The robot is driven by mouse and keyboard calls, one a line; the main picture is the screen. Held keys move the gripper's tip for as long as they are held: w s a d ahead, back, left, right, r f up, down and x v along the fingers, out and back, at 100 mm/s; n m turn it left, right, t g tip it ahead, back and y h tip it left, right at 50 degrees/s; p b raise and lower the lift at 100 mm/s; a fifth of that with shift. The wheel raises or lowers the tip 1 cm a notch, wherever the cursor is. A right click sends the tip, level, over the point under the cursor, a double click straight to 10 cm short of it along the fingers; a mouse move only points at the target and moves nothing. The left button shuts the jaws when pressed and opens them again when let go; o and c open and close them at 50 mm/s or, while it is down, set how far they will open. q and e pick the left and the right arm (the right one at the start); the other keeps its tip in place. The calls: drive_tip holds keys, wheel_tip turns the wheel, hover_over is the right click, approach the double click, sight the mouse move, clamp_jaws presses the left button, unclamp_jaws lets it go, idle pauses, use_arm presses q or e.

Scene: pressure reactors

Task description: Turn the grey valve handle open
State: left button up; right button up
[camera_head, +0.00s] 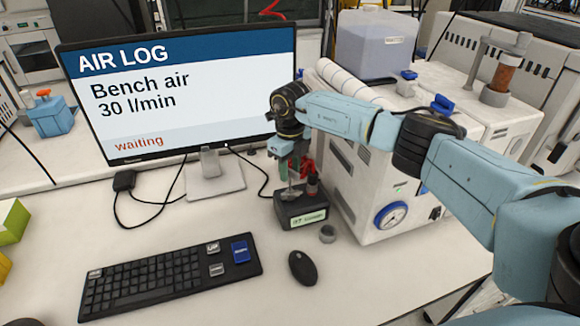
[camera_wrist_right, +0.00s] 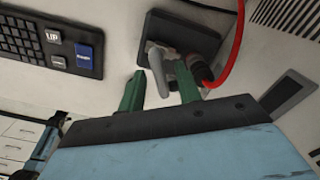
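The grey valve handle (camera_wrist_right: 157,66) is a lever on a dark block with a green label (camera_head: 303,207), which stands on the bench in front of the monitor. In the head view the handle (camera_head: 291,190) is small and partly hidden by my right gripper (camera_head: 293,170). In the right wrist view my right gripper (camera_wrist_right: 160,80) has its two green fingers apart, one on each side of the handle. A gap shows at the left finger; whether the right finger touches it I cannot tell. My left gripper is not in view.
A red hose (camera_wrist_right: 238,50) runs from a fitting beside the handle. The monitor (camera_head: 185,95) reads "Bench air 30 l/min, waiting". A white machine with a gauge (camera_head: 390,215) stands close on the right. A keyboard (camera_head: 170,280) and mouse (camera_head: 302,268) lie in front.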

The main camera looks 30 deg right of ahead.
drive_tip(key=shift+c, duration=0.7)
clamp_jaws()
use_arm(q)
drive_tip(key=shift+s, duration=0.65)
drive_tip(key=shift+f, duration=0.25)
use_arm(e)
drive_tip(key=shift+n, duration=0.3)
drive_tip(key=n+b, duration=0.2)
drive_tip(key=n, duration=0.2)
drive_tip(key=shift+n, duration=0.4)
drive_tip(key=n+b, duration=0.1)
drive_tip(key=n, duration=0.2)
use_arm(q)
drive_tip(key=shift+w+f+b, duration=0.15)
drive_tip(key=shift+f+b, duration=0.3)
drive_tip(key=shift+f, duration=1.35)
use_arm(e)
drive_tip(key=shift+n, duration=1.7)
